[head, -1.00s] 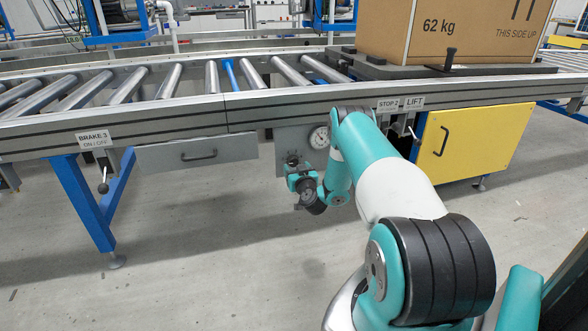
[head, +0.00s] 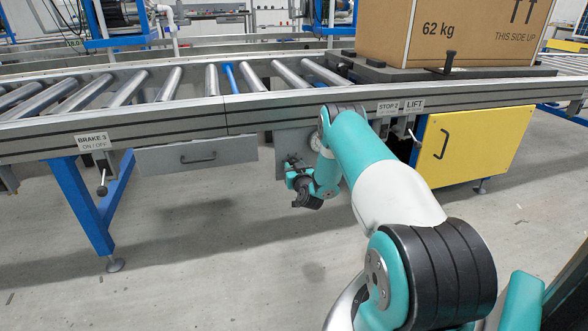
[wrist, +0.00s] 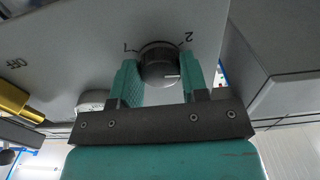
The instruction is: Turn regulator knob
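A round dial gauge (head: 315,142) on that panel is partly covered by my arm.
In the wrist view a brass part (wrist: 18,103) is at the left, near an OFF label. A grey drawer (head: 195,154) hangs left of the panel, and a yellow cabinet (head: 475,142) stands right. The BRAKE 3 lever (head: 102,182) hangs farther left. The floor in front is clear.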

